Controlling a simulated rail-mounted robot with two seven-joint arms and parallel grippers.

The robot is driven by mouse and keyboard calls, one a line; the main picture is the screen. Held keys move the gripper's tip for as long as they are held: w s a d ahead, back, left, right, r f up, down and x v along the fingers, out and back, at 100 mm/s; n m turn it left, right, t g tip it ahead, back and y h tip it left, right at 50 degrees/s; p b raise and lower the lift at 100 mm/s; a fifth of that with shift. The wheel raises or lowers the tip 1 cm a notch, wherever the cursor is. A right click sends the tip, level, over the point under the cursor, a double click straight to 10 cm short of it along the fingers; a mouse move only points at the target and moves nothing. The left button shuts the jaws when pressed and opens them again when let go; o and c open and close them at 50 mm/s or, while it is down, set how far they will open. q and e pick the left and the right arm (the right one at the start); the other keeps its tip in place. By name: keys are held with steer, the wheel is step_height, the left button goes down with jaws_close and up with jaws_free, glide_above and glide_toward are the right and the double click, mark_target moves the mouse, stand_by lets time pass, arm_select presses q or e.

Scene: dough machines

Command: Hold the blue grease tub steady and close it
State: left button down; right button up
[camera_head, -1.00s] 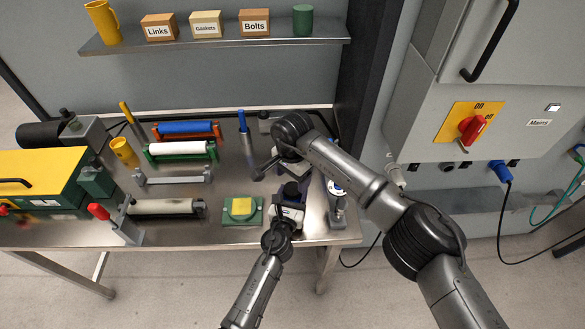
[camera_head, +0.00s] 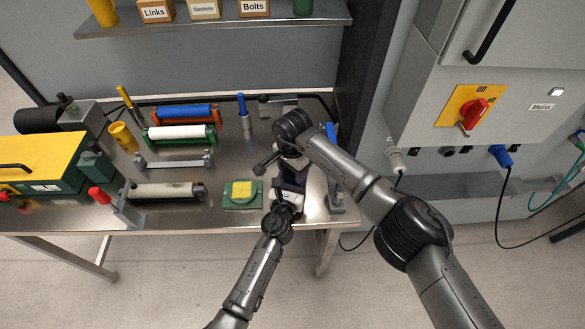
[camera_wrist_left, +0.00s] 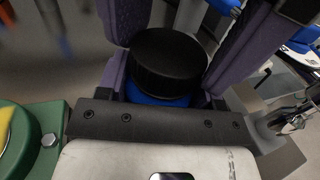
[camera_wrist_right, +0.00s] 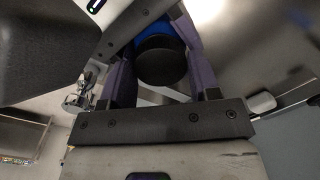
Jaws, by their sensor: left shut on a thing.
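The blue grease tub (camera_wrist_left: 160,99) shows as a blue band under its black lid (camera_wrist_left: 168,62) in the left wrist view. My left gripper (camera_head: 291,184) has its purple fingers shut on the tub from the front. In the right wrist view the black lid (camera_wrist_right: 162,61) lies between the purple fingers of my right gripper (camera_wrist_right: 160,70), with the blue tub (camera_wrist_right: 155,30) beyond it. The right fingers stand apart, very close to the lid; contact is not clear. In the head view my grippers hide most of the tub, near the table's front right.
A green block with a yellow top (camera_head: 242,194) sits just left of the left gripper. Rollers on stands (camera_head: 180,132) and a yellow cup (camera_head: 123,136) are farther left. A blue-handled tool (camera_head: 244,112) stands behind. The mains cabinet (camera_head: 470,110) is at the right.

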steer(key=c, duration=0.6)
steer(key=shift+m, duration=1.7)
steer(key=o, duration=1)
steer(key=shift+r, duration=0.15)
steer(key=shift+r, duration=2.1)
steer(key=o, duration=0.5)
steer(key=shift+c, duration=0.2)
